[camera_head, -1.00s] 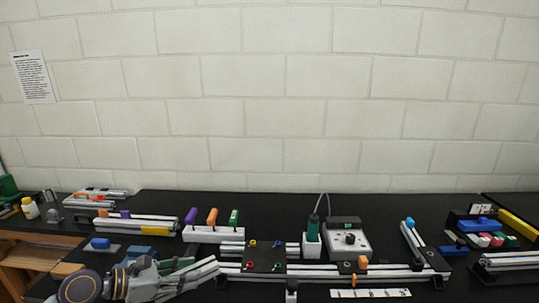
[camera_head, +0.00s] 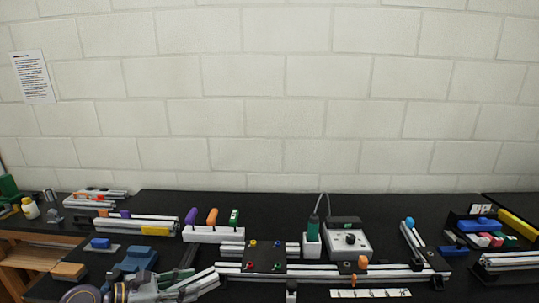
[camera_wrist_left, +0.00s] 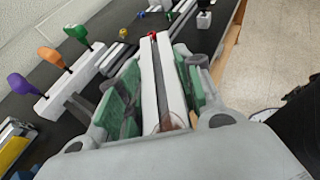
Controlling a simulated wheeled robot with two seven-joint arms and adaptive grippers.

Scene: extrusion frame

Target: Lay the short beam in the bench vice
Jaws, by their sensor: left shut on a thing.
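The short beam (camera_wrist_left: 166,75) is a pale grooved metal bar between the green-padded fingers of my left gripper (camera_wrist_left: 158,92) in the left wrist view. The gripper is shut on it. In the head view the left gripper (camera_head: 180,284) is at the bottom left edge, with the beam (camera_head: 203,282) slanting up to the right. A blue-grey block-like body, apparently the bench vice (camera_head: 136,258), stands just behind and left of the gripper. The beam is apart from it, to its right. The vice's jaws are partly hidden or too small to make out. My right gripper is not in view.
A tan block (camera_head: 69,270) lies left of the vice. A white holder (camera_head: 213,234) with purple, orange and green handles stands behind. The extrusion frame (camera_head: 330,268) with a black plate (camera_head: 265,258) lies right of the gripper. Dark bench surface shows between them.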

